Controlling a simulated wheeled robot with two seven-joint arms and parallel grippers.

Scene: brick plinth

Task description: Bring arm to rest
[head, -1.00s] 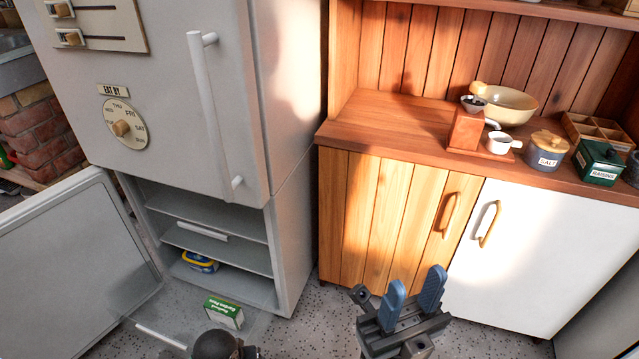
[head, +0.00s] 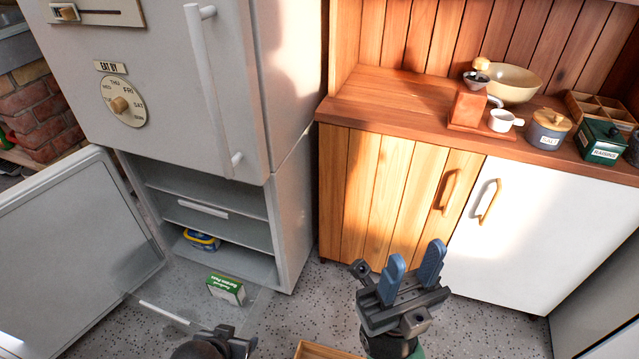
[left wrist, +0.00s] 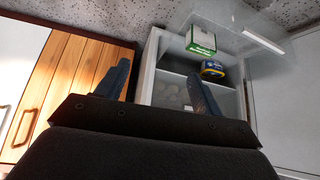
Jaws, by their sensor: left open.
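My left gripper (head: 228,342) is at the bottom edge of the head view, in front of the open lower fridge compartment, its fingers hidden there. In the left wrist view its two blue fingers (left wrist: 158,76) stand wide apart with nothing between them. My right gripper (head: 413,272) is raised in front of the wooden cabinet, with its two blue fingers pointing up, apart and empty.
The fridge's lower door (head: 75,255) stands open at left. A green box (head: 227,289) sits low by a clear drawer with a white handle (head: 165,313); a blue-yellow tub (head: 202,241) is behind. The counter (head: 390,105) holds several kitchen items.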

